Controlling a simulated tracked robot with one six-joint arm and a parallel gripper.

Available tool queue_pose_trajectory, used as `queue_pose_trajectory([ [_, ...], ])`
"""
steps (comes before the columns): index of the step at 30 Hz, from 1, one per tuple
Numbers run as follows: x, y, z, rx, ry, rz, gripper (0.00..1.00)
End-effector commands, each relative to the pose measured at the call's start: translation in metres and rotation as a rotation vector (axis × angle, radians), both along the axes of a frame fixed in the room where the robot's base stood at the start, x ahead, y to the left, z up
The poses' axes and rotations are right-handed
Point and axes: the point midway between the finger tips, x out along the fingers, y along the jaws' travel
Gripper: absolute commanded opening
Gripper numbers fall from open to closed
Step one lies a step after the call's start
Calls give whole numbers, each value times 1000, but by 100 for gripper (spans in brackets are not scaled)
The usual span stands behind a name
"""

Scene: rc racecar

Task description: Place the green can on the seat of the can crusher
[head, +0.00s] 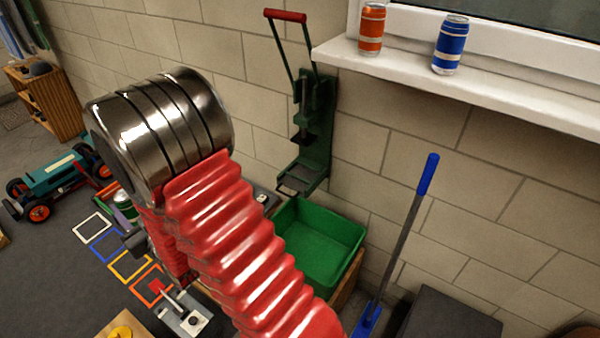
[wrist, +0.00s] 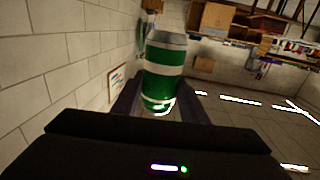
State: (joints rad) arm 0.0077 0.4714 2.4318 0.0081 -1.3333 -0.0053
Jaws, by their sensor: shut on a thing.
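The green can (wrist: 164,72) with white bands stands between the two dark fingers of my gripper (wrist: 160,102) in the wrist view. My gripper is shut on it, and its lower end is partly hidden by the fingers. In the head view the green can (head: 124,206) shows small at the left, partly hidden by my red-sleeved arm. The green can crusher (head: 318,125) is mounted on the block wall, with its red-handled lever raised. Its seat (head: 297,184) at the bottom looks empty. The can is well to the left of the crusher in the head view.
A green bin (head: 318,245) sits below the crusher. An orange can (head: 371,28) and a blue can (head: 450,45) stand on the window sill (head: 480,92). A blue-handled tool (head: 405,235) stands right of the bin. A teal toy car (head: 52,178) is at far left, near coloured floor squares.

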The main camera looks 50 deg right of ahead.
Motion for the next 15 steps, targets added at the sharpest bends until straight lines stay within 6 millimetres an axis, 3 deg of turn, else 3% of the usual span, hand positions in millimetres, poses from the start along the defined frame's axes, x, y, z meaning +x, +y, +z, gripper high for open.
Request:
queue_pose_trajectory([
  [15, -5, -149, -27, -20, -3, -115, 18],
])
